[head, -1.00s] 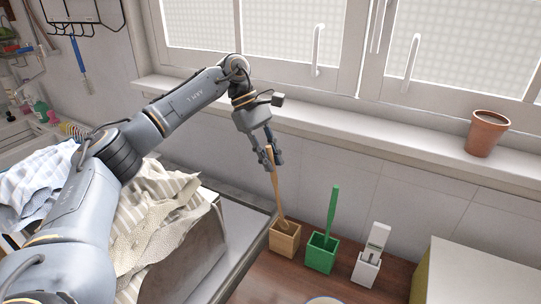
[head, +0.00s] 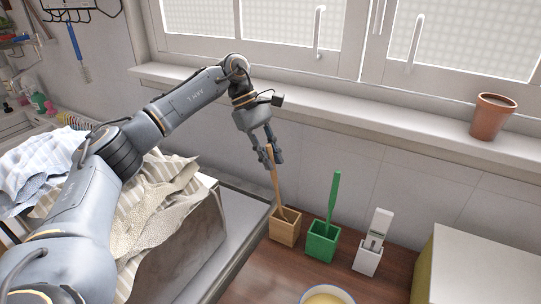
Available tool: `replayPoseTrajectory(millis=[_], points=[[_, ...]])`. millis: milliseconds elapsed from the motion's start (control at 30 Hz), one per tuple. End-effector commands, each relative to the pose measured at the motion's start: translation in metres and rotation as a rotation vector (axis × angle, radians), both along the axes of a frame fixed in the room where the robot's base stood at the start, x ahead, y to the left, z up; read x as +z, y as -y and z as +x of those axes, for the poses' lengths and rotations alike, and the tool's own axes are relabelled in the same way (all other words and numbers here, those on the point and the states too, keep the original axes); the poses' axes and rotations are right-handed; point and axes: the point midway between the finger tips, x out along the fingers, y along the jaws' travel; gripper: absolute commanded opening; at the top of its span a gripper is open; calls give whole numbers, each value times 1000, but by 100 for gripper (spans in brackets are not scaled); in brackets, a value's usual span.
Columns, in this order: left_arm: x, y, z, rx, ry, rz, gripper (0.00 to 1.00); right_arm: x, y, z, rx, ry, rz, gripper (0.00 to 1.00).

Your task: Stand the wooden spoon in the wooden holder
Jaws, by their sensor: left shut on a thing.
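The wooden spoon (head: 276,184) is a long light-brown stick, slightly tilted, with its lower end inside the wooden holder (head: 286,231). The holder is a square open box on the brown counter. My left gripper (head: 271,158) is above the holder, shut on the upper part of the spoon. The spoon's lowest part is hidden by the holder's wall, so I cannot tell whether it touches the bottom. My right gripper is not in view.
To the right stand a green holder (head: 322,243) with a green utensil (head: 334,200) and a white holder (head: 368,259) with a white utensil (head: 379,225). A bowl (head: 327,295) is at the front edge. Cloths (head: 165,200) lie left. A terracotta pot (head: 491,117) stands on the sill.

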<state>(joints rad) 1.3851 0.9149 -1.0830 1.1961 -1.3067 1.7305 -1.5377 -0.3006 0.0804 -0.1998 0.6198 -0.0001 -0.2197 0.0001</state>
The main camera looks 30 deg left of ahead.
Motion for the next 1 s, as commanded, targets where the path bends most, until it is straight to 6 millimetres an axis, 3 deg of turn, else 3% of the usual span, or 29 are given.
replayPoseTrajectory(millis=[33,167,567,1000], points=[[0,0,0,0,0,0,21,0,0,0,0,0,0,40],[0,0,0,0,0,0,46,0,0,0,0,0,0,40],[7,-3,1,0,1,0,46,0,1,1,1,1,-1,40],[82,-44,3,2,3,-2,46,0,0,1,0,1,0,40]])
